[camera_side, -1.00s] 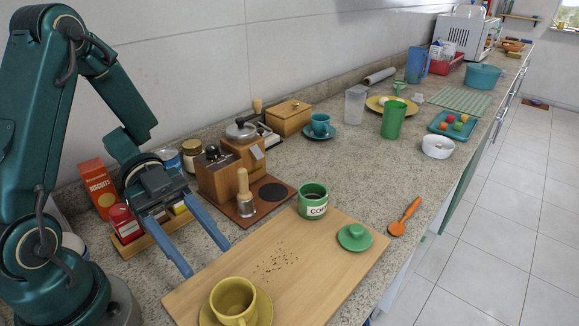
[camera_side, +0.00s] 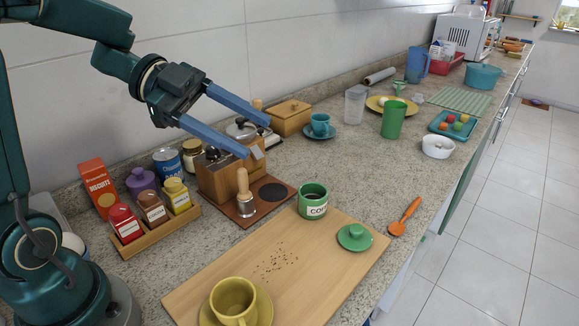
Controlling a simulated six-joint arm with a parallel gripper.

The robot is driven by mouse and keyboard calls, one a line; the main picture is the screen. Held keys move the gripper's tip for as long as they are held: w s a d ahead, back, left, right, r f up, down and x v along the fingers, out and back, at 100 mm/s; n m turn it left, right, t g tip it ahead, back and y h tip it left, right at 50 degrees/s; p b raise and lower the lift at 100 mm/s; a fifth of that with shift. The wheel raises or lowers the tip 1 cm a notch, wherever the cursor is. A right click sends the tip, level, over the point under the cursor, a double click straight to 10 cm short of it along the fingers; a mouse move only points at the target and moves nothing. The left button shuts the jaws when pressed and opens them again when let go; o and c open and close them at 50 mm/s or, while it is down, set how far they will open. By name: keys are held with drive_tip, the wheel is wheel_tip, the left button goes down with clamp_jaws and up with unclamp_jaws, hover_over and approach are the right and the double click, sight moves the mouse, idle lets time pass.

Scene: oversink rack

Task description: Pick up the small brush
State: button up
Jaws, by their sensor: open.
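No brush can be clearly made out in the side view. A short wooden handle (camera_side: 257,104) stands upright behind the coffee grinder (camera_side: 216,175), and I cannot tell whether it belongs to the small brush; its lower part is hidden by my gripper. A wooden-handled tamper (camera_side: 244,194) with a metal foot stands on the brown board in front of the grinder. My gripper (camera_side: 258,137) is open and empty, with its two blue fingers spread, raised in front of the grinder in the picture and pointing right.
A wooden box (camera_side: 291,117) and a blue cup (camera_side: 320,125) stand behind to the right. A rack of jars (camera_side: 160,229) is at the left.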

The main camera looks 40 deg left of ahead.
drive_tip(key=w+a+r+n+t+y, duration=0.2)
drive_tip(key=w+a+r+t+y, duration=0.3)
drive_tip(key=w, duration=0.4)
drive_tip(key=w+a+r+n+t+y, duration=0.25)
drive_tip(key=w+a+t, duration=0.3)
drive_tip(key=w, duration=0.35)
drive_tip(key=w+a+r+n+g+y, duration=0.15)
drive_tip(key=a+n+g+y, duration=0.35)
drive_tip(key=a+n+y, duration=0.85)
drive_tip(key=m+g+h, duration=0.4)
drive_tip(key=g+h, duration=0.5)
drive_tip(key=g, duration=0.2)
hover_over(241, 168)
wheel_tip(241, 168, down, 11)
wheel_tip(241, 168, down, 15)
drive_tip(key=shift+r, duration=0.2)
